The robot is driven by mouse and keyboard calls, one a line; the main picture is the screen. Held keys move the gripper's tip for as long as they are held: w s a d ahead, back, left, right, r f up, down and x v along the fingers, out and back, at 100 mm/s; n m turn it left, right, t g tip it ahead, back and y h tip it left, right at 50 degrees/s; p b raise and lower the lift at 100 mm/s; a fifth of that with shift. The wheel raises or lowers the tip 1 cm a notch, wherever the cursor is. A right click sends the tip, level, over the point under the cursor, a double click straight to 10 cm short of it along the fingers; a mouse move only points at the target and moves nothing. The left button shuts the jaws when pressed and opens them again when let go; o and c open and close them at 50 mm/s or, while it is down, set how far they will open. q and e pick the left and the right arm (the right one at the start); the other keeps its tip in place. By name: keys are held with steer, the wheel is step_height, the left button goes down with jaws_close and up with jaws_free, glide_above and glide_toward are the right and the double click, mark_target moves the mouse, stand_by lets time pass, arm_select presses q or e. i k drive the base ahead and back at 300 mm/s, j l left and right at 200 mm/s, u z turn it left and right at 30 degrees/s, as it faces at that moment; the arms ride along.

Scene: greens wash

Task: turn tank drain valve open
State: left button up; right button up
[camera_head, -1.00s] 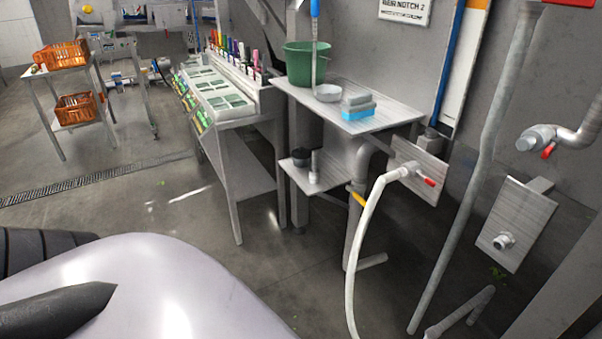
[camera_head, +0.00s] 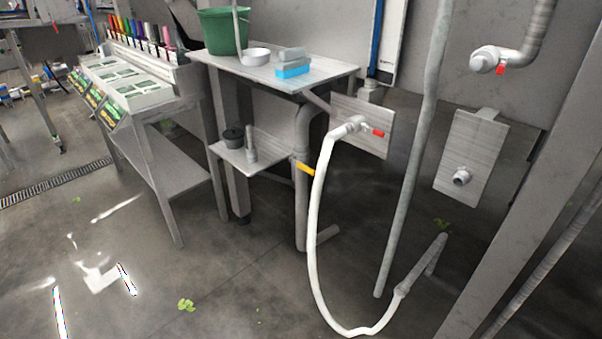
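Several valve handles show, and I cannot tell for sure which one is the tank drain valve. A yellow lever (camera_head: 305,168) sits on the grey vertical pipe (camera_head: 301,213) below the steel shelf. A red handle (camera_head: 378,133) is on the tap on a metal plate, from which a white hose (camera_head: 315,230) hangs to the floor. Another red handle (camera_head: 500,69) is on the pipe fitting (camera_head: 486,60) at upper right. Neither of my grippers is in view.
A steel shelf (camera_head: 330,84) holds a green bucket (camera_head: 222,30), a bowl and a blue sponge-like block (camera_head: 293,72). A grey vertical pipe (camera_head: 408,170) stands right of the hose. Open floor (camera_head: 210,285) lies in front, with leaf scraps.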

mark_target(299, 164)
steer(key=i+j+z, duration=0.1)
steer(key=i, duration=0.4)
steer(key=i+j+z, duration=0.1)
steer(key=i, duration=0.45)
steer(key=i+j+z, duration=0.1)
steer(key=i, duration=0.4)
